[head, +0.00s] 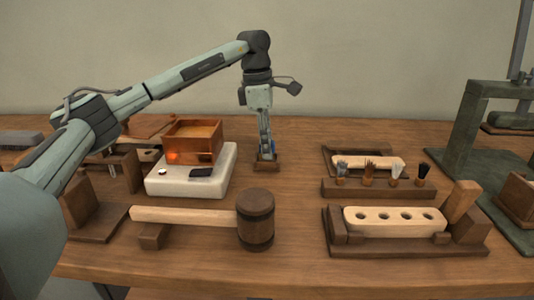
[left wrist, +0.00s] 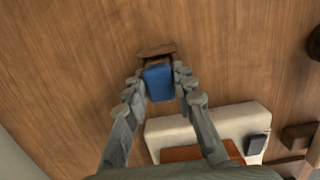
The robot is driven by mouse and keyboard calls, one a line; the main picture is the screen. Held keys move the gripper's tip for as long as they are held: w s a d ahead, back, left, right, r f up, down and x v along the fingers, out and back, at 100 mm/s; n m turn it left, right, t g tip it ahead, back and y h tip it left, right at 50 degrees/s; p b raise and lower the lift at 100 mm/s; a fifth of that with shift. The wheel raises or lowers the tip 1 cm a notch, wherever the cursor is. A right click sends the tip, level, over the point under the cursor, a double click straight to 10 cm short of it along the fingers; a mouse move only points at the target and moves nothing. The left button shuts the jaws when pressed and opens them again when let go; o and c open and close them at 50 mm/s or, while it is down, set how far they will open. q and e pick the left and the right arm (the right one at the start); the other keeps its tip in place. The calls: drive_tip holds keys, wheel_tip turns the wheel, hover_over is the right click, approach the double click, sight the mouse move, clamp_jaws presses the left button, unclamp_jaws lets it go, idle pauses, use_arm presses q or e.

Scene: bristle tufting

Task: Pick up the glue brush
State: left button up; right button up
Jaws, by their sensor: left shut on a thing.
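The glue brush shows as a blue piece in the left wrist view (left wrist: 158,82); most of it is hidden, and only a sliver of blue shows in the head view. My left gripper (head: 266,154) points straight down and is shut on the blue piece, with a finger on each side of it in the left wrist view (left wrist: 157,84). Directly below is a small dark wooden stand (head: 267,167). I cannot tell whether the brush still sits in it. My right gripper is not in view.
A white glue warmer (head: 215,180) with a copper-coloured box (head: 193,140) stands close left of the stand. A mallet (head: 256,219) lies in front. A rack of bristle tufts (head: 378,188) and a drilled wooden block (head: 394,221) are on the right. The bench behind is clear.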

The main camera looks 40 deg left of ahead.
use_arm(q)
clamp_jaws()
drive_tip(key=shift+r, duration=0.1)
wheel_tip(320, 180, up, 4)
drive_tip(key=shift+f, duration=0.15)
drive_tip(key=s+r, duration=0.7)
drive_tip(key=s, duration=0.4)
drive_tip(key=shift+s+a, duration=0.25)
drive_tip(key=shift+s, duration=0.1)
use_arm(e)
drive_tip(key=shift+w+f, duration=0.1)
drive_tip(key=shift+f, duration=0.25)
use_arm(q)
drive_tip(key=shift+r, duration=0.1)
